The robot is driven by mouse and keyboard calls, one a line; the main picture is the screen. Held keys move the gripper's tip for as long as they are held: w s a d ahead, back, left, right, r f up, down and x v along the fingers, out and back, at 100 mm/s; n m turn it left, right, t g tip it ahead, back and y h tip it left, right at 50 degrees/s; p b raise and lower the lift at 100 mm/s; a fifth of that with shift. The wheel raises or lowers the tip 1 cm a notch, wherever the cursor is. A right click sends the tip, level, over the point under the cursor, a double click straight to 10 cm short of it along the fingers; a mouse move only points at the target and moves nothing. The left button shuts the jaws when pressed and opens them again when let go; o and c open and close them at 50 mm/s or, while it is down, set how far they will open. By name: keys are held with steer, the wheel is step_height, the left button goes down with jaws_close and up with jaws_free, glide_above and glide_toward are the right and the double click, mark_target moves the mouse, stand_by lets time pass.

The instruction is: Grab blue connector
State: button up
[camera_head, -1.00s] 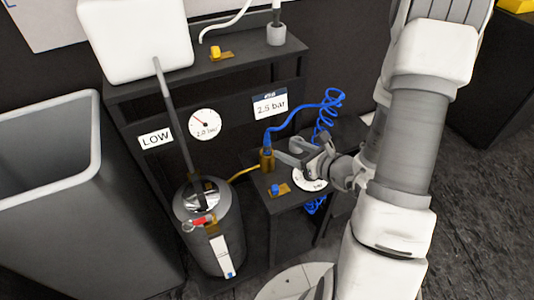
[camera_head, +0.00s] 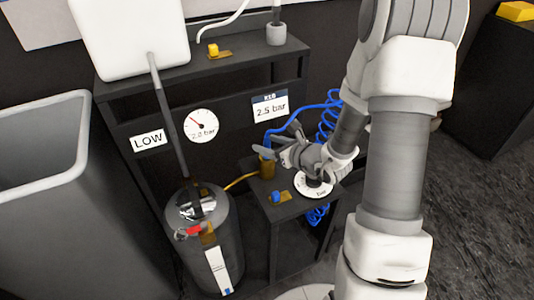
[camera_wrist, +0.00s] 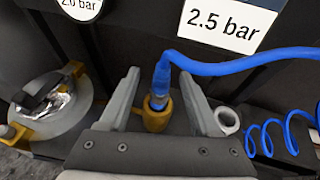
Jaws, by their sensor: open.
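The blue connector (camera_wrist: 161,78) stands upright in a brass-yellow socket (camera_wrist: 156,114), with a blue hose (camera_wrist: 235,65) running from its top to the right. My gripper (camera_wrist: 158,76) is open, with one finger on each side of the connector and a gap on both sides. In the head view my gripper (camera_head: 277,143) is at the socket (camera_head: 267,167), which stands on a small dark shelf (camera_head: 287,212). The connector is mostly hidden there behind the fingers.
A coiled blue hose (camera_head: 327,116) hangs behind my wrist. A pressure tank (camera_head: 205,240) with a "LOW" sign (camera_head: 149,140) above it stands to the left. A blue knob (camera_head: 276,197) sits at the shelf's front. A "2.5 bar" sign (camera_wrist: 227,22) is on the panel behind.

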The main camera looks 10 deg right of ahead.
steer(key=b+x, duration=0.1)
steer(key=x, duration=0.3)
steer(key=shift+d, duration=0.1)
jaws_close()
